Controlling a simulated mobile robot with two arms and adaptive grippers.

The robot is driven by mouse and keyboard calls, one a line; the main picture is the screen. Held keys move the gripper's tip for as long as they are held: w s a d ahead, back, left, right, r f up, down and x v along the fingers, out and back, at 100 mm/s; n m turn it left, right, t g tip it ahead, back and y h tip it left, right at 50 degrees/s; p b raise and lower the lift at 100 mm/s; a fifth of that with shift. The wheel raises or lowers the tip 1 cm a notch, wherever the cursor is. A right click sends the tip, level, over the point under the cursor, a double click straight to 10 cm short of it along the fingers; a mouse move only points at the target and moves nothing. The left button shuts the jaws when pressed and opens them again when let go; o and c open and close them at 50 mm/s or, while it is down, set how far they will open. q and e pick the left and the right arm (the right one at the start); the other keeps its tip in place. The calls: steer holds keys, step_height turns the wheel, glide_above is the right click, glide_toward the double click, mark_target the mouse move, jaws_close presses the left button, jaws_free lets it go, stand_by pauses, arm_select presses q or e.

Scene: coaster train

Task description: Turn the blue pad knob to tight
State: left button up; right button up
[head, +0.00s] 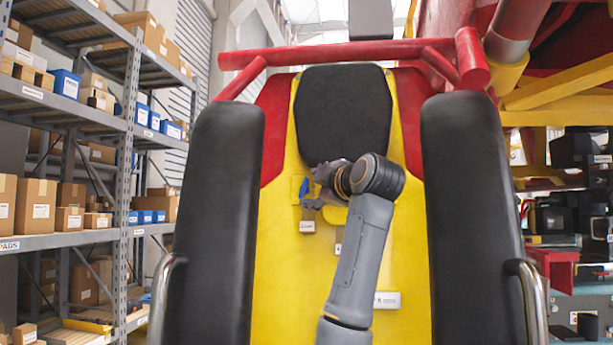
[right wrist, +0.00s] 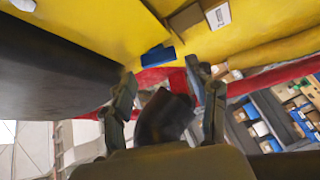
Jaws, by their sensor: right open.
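The blue pad knob (head: 304,187) is a small blue piece on the yellow seat back, below the black headrest pad. It also shows in the right wrist view (right wrist: 158,57), ahead of the fingers and between their lines. My right gripper (head: 315,187) is open, close beside the knob on its right. In the right wrist view my right gripper (right wrist: 163,80) has its two fingers spread wide with nothing gripped. I cannot tell whether a fingertip touches the knob. Which way the knob is turned is too small to read. My left gripper is not in view.
A small label plate (head: 307,227) sits below the knob; another label (head: 386,300) is lower right. Black side pads (head: 214,220) and (head: 470,200) flank the seat. A red bar (head: 330,53) crosses above. Shelves with boxes (head: 36,205) stand left.

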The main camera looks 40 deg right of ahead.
mark_target(305, 189)
steer(key=p+x, duration=0.1)
steer(key=x, duration=0.2)
steer(key=shift+w+d+r+p, duration=0.15)
steer(key=shift+p, duration=0.15)
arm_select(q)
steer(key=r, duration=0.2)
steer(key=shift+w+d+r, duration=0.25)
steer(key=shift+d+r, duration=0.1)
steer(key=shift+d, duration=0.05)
arm_select(e)
steer(key=shift+w, duration=0.3)
steer(key=shift+c, duration=0.2)
steer(key=c, duration=0.8)
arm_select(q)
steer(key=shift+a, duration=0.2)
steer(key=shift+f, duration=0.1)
arm_select(e)
steer(key=shift+f, duration=0.2)
